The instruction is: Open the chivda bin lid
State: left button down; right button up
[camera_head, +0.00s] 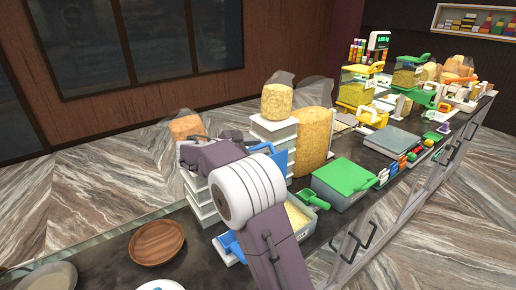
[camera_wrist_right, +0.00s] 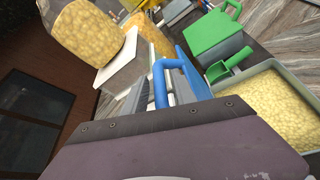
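An open bin (camera_head: 303,231) of yellow chivda stands on the counter, partly behind my right arm. It also shows in the right wrist view (camera_wrist_right: 291,69), full of yellow bits. Its blue lid (camera_head: 287,160) is raised and stands steeply at the bin's back side. The lid also shows in the right wrist view (camera_wrist_right: 194,74), with its blue handle (camera_wrist_right: 159,82) just beyond my wrist. My right gripper (camera_head: 248,143) is at the lid's handle. Its fingertips are mostly hidden, so I cannot tell whether they grip it. My left gripper is out of view.
A bin with a shut green lid (camera_head: 343,177) stands to the right, with a green scoop (camera_head: 312,198) by it. White boxes (camera_head: 273,130) and bags of snacks (camera_head: 315,138) stand behind.

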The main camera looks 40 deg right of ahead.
jog(key=shift+f, duration=0.1)
